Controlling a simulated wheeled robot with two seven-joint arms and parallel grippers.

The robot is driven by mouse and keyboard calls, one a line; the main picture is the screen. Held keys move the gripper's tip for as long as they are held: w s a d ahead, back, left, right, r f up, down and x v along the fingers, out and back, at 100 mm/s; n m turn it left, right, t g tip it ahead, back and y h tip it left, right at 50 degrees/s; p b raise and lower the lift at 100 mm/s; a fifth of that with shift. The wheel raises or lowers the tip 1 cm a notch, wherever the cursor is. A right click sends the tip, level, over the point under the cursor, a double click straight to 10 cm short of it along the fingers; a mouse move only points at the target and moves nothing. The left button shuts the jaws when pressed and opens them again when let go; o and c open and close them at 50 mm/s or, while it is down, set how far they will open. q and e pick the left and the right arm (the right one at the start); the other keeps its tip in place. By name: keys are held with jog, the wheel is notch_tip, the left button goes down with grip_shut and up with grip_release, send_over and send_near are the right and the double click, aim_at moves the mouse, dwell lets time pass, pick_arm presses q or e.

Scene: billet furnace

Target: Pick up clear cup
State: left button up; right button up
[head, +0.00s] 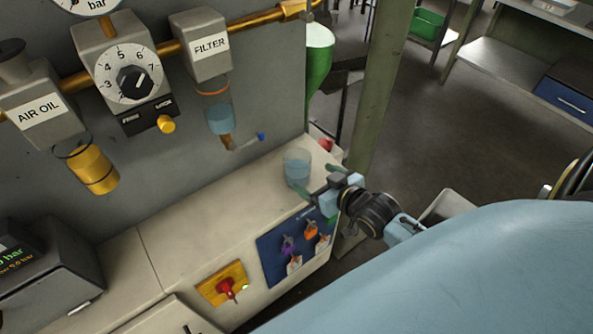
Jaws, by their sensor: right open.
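The clear cup (297,167) stands upright on the cream ledge at its right end, below the filter unit. It looks bluish and see-through. My right gripper (317,178) is open, at the cup's right side. One green-tipped finger shows in front of the cup and the other behind and to the right of it. I cannot tell whether either finger touches the cup. My left gripper is not in view.
The filter (219,113) with a small blue-ended drain valve hangs above and left of the cup. A blue panel (296,247) with padlocks and tags is on the ledge's front. A red object (326,144) sits behind the cup. The ledge (190,217) is clear left of the cup.

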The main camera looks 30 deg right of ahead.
aim_at(307, 174)
jog(key=x, duration=0.2)
jog(key=shift+w+f, duration=0.2)
jog(key=shift+w, duration=0.05)
jog(key=shift+w+a+f, duration=0.1)
jog(key=shift+w, duration=0.15)
jog(key=shift+w+b, duration=0.2)
jog(key=shift+b, duration=0.1)
jog(key=x, duration=0.2)
jog(key=b+x, duration=0.1)
jog(key=x, duration=0.1)
jog(key=shift+w+a+f, duration=0.1)
jog(key=shift+a+f, duration=0.15)
jog(key=shift+f, duration=0.1)
jog(key=shift+w, duration=0.2)
jog(key=shift+c, duration=0.6)
jog(key=c, duration=1)
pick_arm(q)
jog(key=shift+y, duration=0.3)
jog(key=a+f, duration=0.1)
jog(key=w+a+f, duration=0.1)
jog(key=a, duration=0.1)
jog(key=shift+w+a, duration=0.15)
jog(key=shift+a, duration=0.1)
pick_arm(e)
jog(key=shift+o, duration=0.2)
